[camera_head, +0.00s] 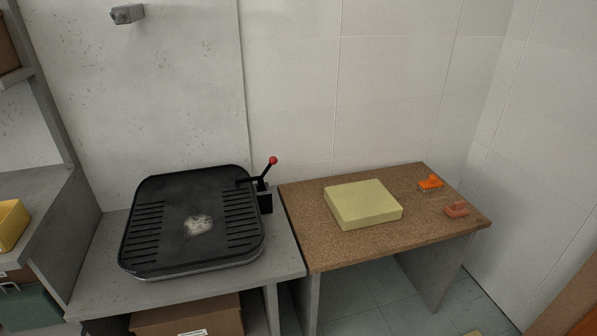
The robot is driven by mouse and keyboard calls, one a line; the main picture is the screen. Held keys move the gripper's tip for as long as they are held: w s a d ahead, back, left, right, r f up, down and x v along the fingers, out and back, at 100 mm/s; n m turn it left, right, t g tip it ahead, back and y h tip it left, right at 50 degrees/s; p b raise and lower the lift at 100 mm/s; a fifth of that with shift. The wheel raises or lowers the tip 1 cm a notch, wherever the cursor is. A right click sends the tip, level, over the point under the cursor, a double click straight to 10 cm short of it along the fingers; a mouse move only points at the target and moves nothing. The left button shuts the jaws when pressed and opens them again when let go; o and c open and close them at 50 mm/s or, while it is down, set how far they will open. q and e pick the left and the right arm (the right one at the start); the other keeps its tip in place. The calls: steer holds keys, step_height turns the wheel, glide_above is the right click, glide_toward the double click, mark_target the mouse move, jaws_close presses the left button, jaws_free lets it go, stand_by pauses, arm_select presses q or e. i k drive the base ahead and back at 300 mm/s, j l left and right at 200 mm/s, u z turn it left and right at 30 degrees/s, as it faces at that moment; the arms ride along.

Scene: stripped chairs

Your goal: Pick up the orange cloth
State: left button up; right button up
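Two small orange things lie at the right end of the brown table. The farther one is a bright orange object (430,183), with what looks like a paler fringe along its lower edge. The nearer one is a duller, reddish-orange lump (456,209) close to the right edge. Both are too small to tell for certain which is the cloth. Neither of my grippers is in view.
A pale yellow block (362,204) lies mid-table on the brown tabletop (320,249). Left of it, a black ribbed tray (160,213) and a red-knobbed lever (272,161) stand on a grey bench (90,287). Walls bound the back and right.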

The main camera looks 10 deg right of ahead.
mark_target(458, 209)
steer(key=z, duration=1.55)
steer(key=i+j+z, duration=0.1)
steer(key=i+z, duration=0.2)
steer(key=i, duration=0.6)
